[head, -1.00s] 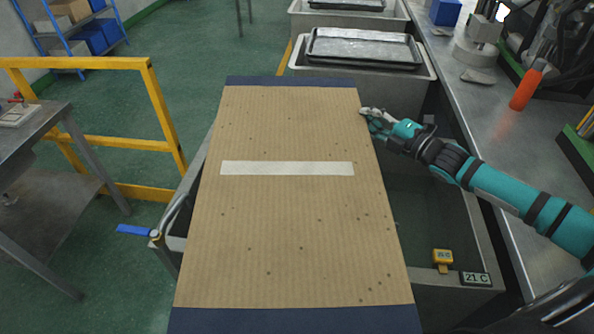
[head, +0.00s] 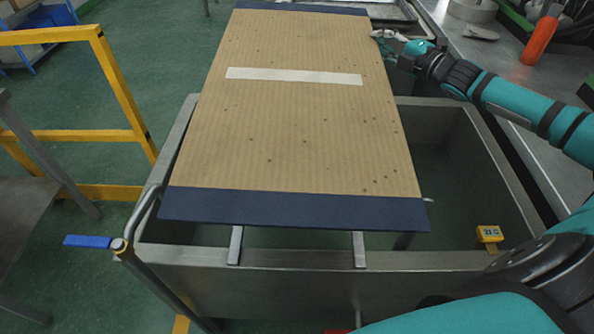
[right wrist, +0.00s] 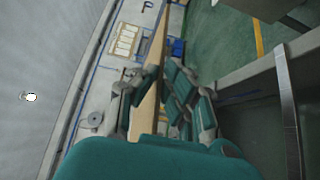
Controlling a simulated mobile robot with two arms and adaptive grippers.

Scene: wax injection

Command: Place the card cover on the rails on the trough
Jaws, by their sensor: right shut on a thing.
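The card cover (head: 300,130) is a large brown cardboard sheet with dark blue end bands and a pale strip across it. In the head view it lies over the trough (head: 320,284), a grey metal tank. Two metal rails (head: 235,245) (head: 359,249) show below its near edge. My right gripper (head: 380,36) is shut on the cover's right edge near the far end. In the right wrist view the cover shows edge-on (right wrist: 150,85) between the fingers. My left gripper is not in view. Whether the cover rests on the rails or hangs just above them, I cannot tell.
A yellow barrier (head: 110,90) stands left of the trough. A blue-handled valve (head: 88,241) is at its near left corner. A yellow thermometer (head: 489,233) sits on the right side. A metal bench (head: 500,60) with an orange cylinder (head: 539,41) runs along the right.

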